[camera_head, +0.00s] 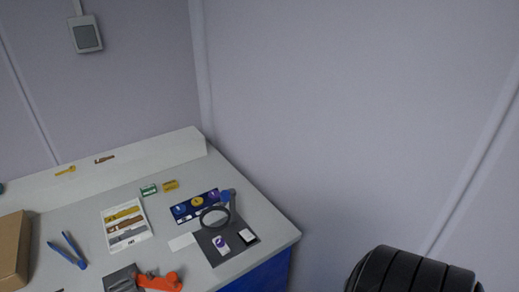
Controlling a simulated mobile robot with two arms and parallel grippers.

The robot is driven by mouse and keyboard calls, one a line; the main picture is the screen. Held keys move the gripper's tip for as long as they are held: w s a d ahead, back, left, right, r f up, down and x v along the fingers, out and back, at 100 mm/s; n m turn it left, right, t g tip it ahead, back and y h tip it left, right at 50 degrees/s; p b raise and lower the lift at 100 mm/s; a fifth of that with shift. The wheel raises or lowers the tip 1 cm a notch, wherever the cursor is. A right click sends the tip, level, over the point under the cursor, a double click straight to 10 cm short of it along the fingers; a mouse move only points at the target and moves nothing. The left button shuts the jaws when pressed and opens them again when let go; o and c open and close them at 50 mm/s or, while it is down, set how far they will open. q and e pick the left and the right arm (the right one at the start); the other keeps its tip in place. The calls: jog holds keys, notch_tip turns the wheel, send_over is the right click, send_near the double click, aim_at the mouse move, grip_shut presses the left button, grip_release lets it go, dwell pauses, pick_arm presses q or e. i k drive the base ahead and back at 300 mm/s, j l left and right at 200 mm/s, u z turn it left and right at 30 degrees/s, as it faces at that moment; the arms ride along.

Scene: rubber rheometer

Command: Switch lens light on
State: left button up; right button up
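A round magnifying lens (214,216) with a dark rim stands near the right end of the workbench. A grey and blue part (227,196) is just behind it. The lens is over the back edge of a dark grey mat (222,256). A white item with a purple mark (221,244) and a small white square with a dark edge (248,236) are on the mat. I cannot make out a switch, or whether a lens light is lit. Neither of my grippers is in view.
The workbench (270,233) also holds a dark blue card (194,206), a tool sheet (125,225), blue pliers (69,250), an orange tool (160,281) and a cardboard box (14,250). Walls close off the back and right. A black ribbed shape at bottom right is unclear.

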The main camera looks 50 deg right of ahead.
aim_at(248, 236)
jog(key=z, duration=1.2)
